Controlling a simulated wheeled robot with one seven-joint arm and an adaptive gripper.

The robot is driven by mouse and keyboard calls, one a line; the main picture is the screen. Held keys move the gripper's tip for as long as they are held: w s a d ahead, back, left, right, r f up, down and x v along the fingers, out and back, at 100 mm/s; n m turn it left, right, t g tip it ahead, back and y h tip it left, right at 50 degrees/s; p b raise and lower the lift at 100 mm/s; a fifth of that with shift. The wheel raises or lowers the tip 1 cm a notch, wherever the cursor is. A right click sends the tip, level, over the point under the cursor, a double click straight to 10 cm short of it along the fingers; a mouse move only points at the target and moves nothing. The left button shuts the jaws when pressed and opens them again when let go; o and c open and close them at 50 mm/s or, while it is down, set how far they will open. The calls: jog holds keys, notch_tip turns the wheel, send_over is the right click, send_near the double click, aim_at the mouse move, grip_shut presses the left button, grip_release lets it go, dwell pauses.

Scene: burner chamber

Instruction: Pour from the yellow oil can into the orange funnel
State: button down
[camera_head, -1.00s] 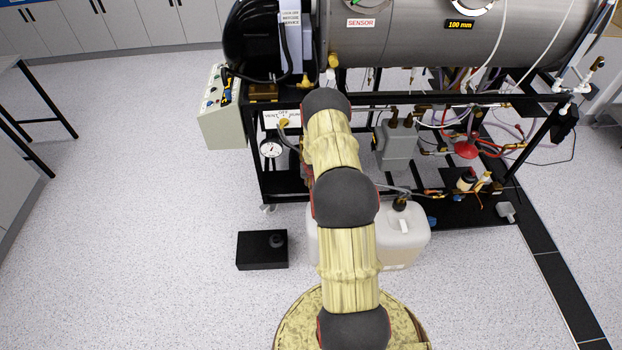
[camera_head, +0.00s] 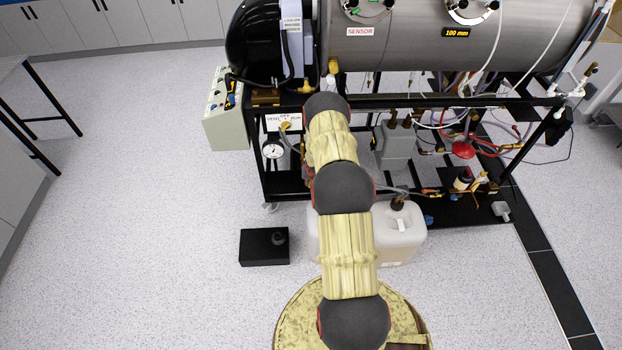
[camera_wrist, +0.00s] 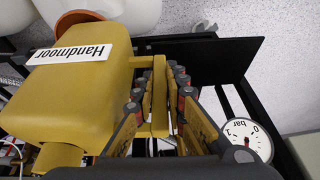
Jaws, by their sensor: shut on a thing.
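My gripper (camera_wrist: 158,88) is shut on the handle of the yellow oil can (camera_wrist: 85,98) in the wrist view. The can fills the left of that view, with a white label reading "Handmoor" upside down in the picture. A curved orange-brown rim, likely the orange funnel (camera_wrist: 66,22), shows just beyond the can at the top left, mostly hidden by it. I cannot tell whether they touch. In the head view my arm hides the gripper, the can and the funnel.
White jerrycans (camera_head: 400,236) stand on the floor beside the black-framed burner rig (camera_head: 440,102). A pressure gauge (camera_wrist: 248,140) is close on the right in the wrist view. A black box (camera_head: 264,247) lies left of the jerrycans. The floor farther left is clear.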

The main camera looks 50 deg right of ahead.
jog(key=p, duration=0.4)
jog(key=shift+a+r, duration=0.2)
jog(key=shift+r, duration=0.05)
jog(key=p, duration=0.5)
jog(key=shift+w+r+t+y, duration=0.15)
jog(key=shift+r+t+y, duration=0.15)
jog(key=shift+r, duration=0.1)
jog(key=shift+w+a+r+p, duration=0.1)
jog(key=shift+a+r+p, duration=0.2)
jog(key=shift+p, duration=2)
jog(key=shift+w+a+r+m+t+y+b, duration=0.2)
jog(key=shift+w+r+t+y+b, duration=0.1)
jog(key=shift+r+t+y, duration=0.25)
jog(key=shift+w+a+r+m+t+y+b, duration=0.15)
jog(key=shift+a+r+m+t+y+b, duration=0.1)
jog(key=shift+r+t+y, duration=0.25)
jog(key=shift+r, duration=0.1)
